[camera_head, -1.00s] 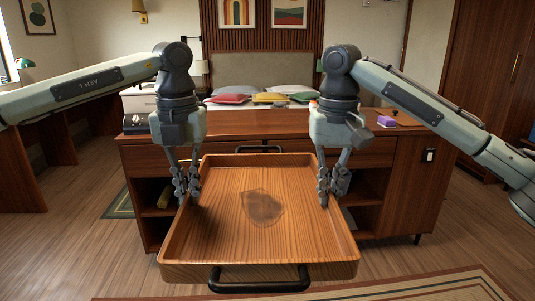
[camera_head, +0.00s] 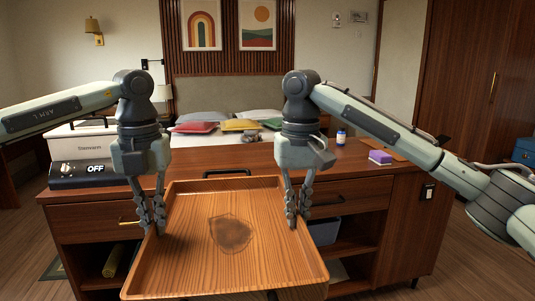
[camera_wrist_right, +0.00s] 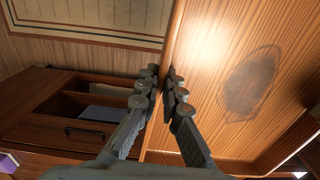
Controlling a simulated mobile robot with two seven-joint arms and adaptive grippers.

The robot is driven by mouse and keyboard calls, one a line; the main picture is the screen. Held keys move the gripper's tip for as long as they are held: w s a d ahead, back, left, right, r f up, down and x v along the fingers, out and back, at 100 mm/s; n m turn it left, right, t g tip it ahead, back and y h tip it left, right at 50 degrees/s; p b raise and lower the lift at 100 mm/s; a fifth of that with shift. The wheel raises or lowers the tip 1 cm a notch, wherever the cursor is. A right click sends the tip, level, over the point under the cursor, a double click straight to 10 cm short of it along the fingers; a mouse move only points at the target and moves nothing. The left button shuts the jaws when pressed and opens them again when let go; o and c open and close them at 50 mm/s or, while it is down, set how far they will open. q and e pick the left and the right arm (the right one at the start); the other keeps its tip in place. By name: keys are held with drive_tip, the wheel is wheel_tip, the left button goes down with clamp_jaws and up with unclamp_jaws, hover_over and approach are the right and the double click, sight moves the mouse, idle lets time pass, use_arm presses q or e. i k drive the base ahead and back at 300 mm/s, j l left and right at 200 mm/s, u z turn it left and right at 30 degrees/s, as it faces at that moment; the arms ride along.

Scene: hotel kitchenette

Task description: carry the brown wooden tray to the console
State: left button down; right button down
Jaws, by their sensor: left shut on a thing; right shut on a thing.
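The brown wooden tray (camera_head: 190,265) is held in the air in front of the wooden console (camera_head: 380,185). My left gripper (camera_head: 152,226) is shut on the tray's left wall. My right gripper (camera_head: 297,220) is shut on its right wall; in the right wrist view the fingers (camera_wrist_right: 160,85) pinch the wall of the tray (camera_wrist_right: 225,45). The tray looks empty.
A grey object (camera_head: 250,138) is near the back. The middle of its top looks clear.

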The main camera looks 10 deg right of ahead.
sight(219, 162)
drive_tip(key=i, duration=1.05)
drive_tip(key=i+l+u, duration=0.1)
drive_tip(key=i, duration=0.9)
